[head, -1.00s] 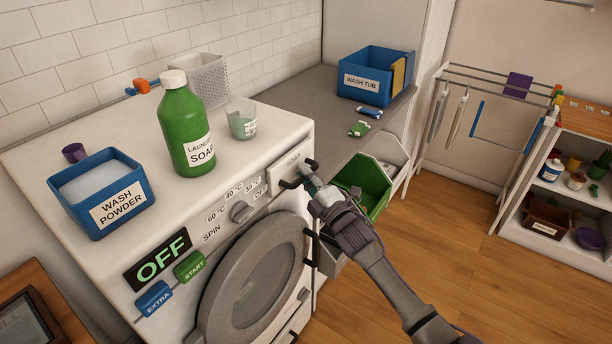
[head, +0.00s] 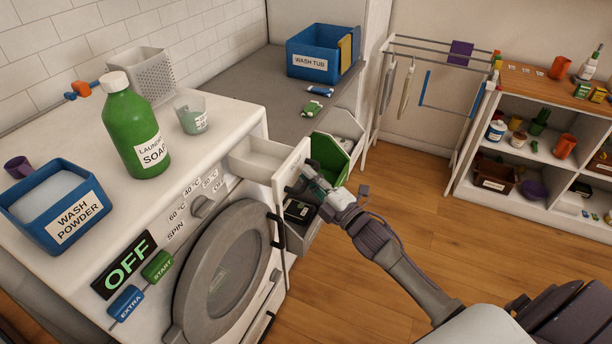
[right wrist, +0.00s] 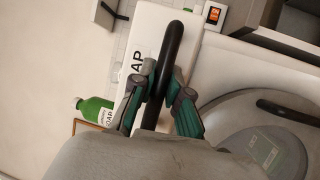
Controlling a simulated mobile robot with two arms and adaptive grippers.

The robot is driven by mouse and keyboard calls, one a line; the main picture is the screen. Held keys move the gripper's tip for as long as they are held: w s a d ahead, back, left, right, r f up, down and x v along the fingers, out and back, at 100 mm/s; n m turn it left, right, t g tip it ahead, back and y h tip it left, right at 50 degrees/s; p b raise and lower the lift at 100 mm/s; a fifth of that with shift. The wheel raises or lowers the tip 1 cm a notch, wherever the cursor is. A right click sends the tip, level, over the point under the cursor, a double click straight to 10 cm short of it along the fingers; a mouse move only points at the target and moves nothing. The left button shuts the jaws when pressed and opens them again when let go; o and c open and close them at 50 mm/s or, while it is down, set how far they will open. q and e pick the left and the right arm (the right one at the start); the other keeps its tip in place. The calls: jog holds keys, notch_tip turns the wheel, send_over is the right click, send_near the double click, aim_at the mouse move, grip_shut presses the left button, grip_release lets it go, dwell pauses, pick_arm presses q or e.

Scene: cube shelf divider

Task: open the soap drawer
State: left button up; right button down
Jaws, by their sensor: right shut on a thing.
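The soap drawer (head: 262,158) is a white drawer at the top right of the washing machine's front. It stands pulled out, and its inside shows empty in the head view. My right gripper (head: 305,184) is at the drawer's front. In the right wrist view its green-edged fingers (right wrist: 160,100) are shut on the black bar handle (right wrist: 169,60) of the drawer front (right wrist: 150,40), which bears a partly hidden "SOAP" label. In the head view the gripper hides most of the handle. My left gripper is not in view.
A green soap bottle (head: 134,135), a blue wash powder box (head: 58,238) and a clear cup (head: 190,117) stand on the machine (head: 225,105). An open green bin (head: 328,158) is just behind the drawer front. The round door (head: 222,278) is below. Floor (head: 420,205) is clear on the right.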

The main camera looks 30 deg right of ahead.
jog(key=c, duration=1.1)
grip_release()
jog(key=shift+c, duration=0.2)
jog(key=shift+s, duration=0.1)
jog(key=v, duration=1.1)
jog(key=shift+s, duration=0.4)
jog(key=shift+d+f, duration=0.15)
jog(key=s+d+f+m+g+h, duration=0.1)
jog(key=s+f+m+g+h, duration=0.3)
jog(key=f, duration=1.2)
jog(key=s+f+m+g+h, duration=0.1)
jog(key=s+f+m+g, duration=0.4)
jog(key=f, duration=1.1)
jog(key=s+a+f+m+g, duration=0.3)
jog(key=s+f, duration=0.4)
jog(key=s, duration=0.3)
jog(key=s+a+f+m+g+b, duration=0.1)
jog(key=s+a+f+m+g, duration=0.1)
jog(key=s+f, duration=0.5)
jog(key=s+a+f+m+g, duration=0.3)
jog(key=s+f, duration=0.4)
jog(key=s, duration=0.5)
jog(key=shift+s+a+f+m+g, duration=0.3)
jog(key=shift+s+f+m+g, duration=0.1)
jog(key=shift+g, duration=0.3)
